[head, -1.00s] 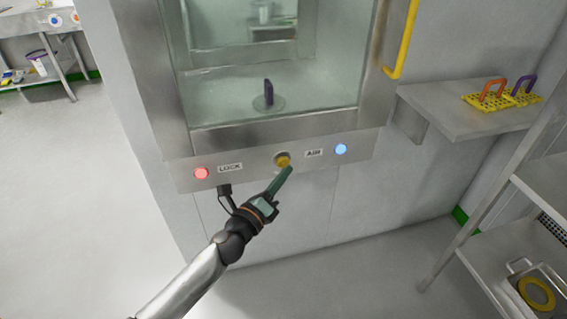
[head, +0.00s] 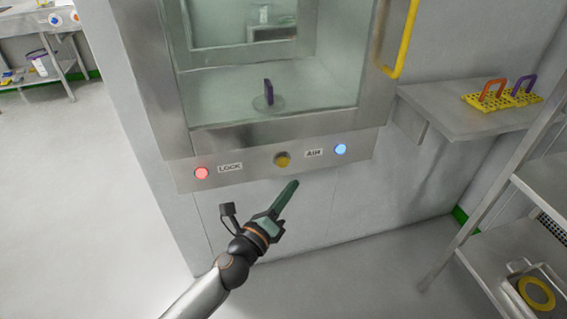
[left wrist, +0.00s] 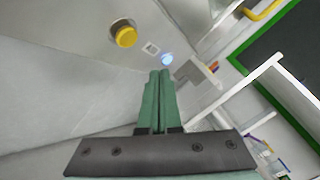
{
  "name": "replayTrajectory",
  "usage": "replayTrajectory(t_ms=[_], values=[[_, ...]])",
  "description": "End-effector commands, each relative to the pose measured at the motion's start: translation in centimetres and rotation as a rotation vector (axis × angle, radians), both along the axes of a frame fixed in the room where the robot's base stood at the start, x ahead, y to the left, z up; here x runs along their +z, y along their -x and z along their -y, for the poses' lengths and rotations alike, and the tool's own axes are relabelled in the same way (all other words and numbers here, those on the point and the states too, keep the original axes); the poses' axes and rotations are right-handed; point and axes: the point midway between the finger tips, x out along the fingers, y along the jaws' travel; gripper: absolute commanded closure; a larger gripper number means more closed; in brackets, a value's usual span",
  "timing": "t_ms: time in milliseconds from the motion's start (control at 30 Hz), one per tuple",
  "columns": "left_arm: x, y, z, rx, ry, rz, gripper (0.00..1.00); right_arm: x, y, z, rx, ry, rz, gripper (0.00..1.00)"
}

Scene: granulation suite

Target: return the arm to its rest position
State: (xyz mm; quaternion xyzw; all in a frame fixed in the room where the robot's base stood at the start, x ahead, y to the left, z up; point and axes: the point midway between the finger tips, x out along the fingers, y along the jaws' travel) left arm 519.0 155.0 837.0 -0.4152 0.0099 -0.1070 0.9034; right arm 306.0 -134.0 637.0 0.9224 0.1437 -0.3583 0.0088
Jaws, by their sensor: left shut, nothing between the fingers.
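My left gripper (head: 293,184) is shut and empty, its green fingers pressed together. It is in free space below and a little right of the yellow button (head: 282,159) on the steel panel, apart from it. In the left wrist view the closed fingertips (left wrist: 159,74) point toward the panel, with the yellow button (left wrist: 126,37) up and to their left. My left arm comes in from the bottom of the head view. My right gripper is not in view.
The panel has a red light (head: 201,173) by LOCK and a blue light (head: 340,149) by AIR. Above is a glass-windowed hatch (head: 270,85) with a yellow handle (head: 411,40). A wall shelf (head: 455,118) and a steel rack (head: 490,200) stand at the right. Open floor lies left.

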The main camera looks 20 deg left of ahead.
Motion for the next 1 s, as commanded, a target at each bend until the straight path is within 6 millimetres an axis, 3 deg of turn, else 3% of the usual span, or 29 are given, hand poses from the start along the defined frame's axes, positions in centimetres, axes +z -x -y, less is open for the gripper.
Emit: replayTrajectory(t_ms=[300,467,567,800,1000], values=[[-0.1,0.1,0.0,0.001,0.01,-0.006,1.0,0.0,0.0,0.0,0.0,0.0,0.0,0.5],[-2.8,1.7,-0.6,0.029,0.25,-0.128,1.0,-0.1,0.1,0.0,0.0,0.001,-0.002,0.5],[-6.4,4.3,-1.1,0.089,0.579,-0.294,1.0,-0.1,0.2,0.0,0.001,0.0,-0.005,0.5],[-15.6,13.3,-0.6,0.373,1.457,-0.714,1.0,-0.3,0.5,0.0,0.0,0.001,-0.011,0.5],[-20.0,21.2,1.8,0.687,2.035,-0.96,1.0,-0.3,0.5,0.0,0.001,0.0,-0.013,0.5]])
